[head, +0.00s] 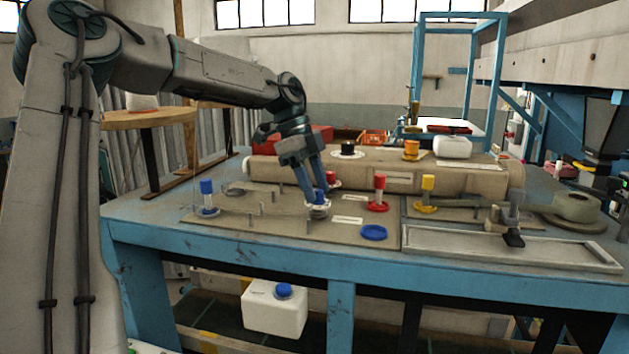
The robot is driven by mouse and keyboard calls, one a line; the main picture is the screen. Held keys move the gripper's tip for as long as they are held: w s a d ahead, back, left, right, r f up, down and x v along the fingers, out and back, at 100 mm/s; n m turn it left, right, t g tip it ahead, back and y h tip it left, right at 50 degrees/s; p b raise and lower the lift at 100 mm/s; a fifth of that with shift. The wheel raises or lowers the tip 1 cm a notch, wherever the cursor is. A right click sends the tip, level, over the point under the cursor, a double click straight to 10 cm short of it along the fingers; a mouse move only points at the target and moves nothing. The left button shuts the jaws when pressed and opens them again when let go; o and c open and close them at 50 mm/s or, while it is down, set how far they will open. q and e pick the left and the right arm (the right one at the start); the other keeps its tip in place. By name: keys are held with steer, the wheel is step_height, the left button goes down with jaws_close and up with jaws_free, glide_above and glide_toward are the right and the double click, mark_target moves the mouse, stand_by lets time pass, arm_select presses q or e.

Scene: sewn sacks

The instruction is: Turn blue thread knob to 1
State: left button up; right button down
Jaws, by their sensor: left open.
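My left gripper (314,203) reaches down from the left onto the brown board on the blue table. Its fingers are open, around or right beside a small blue knob (319,197) on a pale round dial (317,211). The fingers partly cover this knob, and I cannot tell whether they touch it. The dial's marks are too small to read. Another upright blue knob (207,187) stands on a blue base at the board's left end. My right gripper is not in view.
A red knob (379,186) and a yellow one (428,184) stand to the right. A long brown roll (375,177) lies behind. A shallow grey tray (455,254) is at front right.

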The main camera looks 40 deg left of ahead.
arm_select(q)
jaws_close()
steer(key=m+g, duration=0.2)
steer(key=m, duration=0.3)
steer(key=shift+w, duration=0.2)
steer(key=shift+w+m+g, duration=0.1)
steer(key=shift+m+g, duration=0.6)
steer(key=shift+m, duration=1.3)
jaws_free()
